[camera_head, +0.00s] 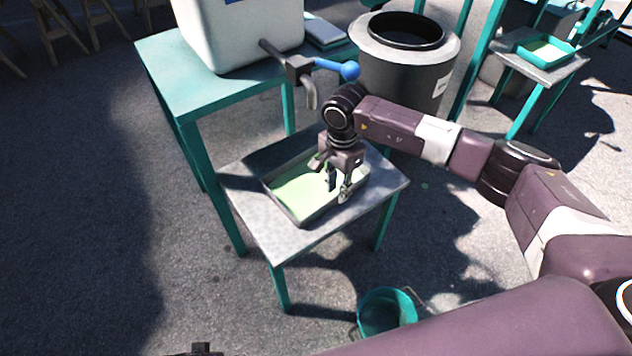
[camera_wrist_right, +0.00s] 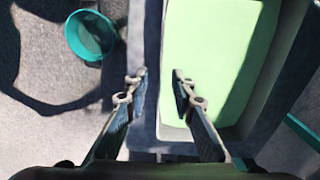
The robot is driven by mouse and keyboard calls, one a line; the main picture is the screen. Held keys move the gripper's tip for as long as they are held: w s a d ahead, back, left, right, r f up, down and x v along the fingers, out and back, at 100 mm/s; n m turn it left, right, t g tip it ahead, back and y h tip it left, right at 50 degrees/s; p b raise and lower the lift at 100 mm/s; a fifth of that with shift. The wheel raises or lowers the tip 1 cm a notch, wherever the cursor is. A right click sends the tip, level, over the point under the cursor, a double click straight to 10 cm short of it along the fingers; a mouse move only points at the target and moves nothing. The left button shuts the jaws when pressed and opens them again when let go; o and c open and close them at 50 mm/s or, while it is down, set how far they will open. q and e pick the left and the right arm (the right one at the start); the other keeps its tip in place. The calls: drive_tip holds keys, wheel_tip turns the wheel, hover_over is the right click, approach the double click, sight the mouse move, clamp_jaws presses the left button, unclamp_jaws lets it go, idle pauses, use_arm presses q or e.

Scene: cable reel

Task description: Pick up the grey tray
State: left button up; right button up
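The grey tray (camera_head: 296,221) with a pale green inside lies on a small grey-topped table (camera_head: 262,227). It also shows in the right wrist view (camera_wrist_right: 151,60), with its green floor at the right. My right gripper (camera_head: 338,190) points down at the tray's right-hand end in the head view. In the right wrist view, my right gripper (camera_wrist_right: 158,86) has its two fingers apart, one on each side of the tray's wall in the picture. No contact with the wall is clear. A small dark part (camera_head: 200,349) at the bottom edge of the head view may be my left gripper; its fingers cannot be made out.
A teal table (camera_head: 165,75) with a white container (camera_head: 240,35) and a blue-knobbed tap (camera_head: 349,70) stands behind. A dark bin (camera_head: 425,70) is behind my right arm. A teal bucket (camera_head: 386,312) stands on the ground in front. Ground at left is clear.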

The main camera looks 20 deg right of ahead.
wheel_tip(320, 180, down, 3)
drive_tip(key=shift+d+r, duration=0.1)
drive_tip(key=shift+w+f, duration=0.1)
drive_tip(key=shift+f, duration=0.25)
drive_tip(key=c, duration=0.5)
clamp_jaws()
use_arm(q)
drive_tip(key=shift+r, duration=0.65)
drive_tip(key=shift+w, duration=0.15)
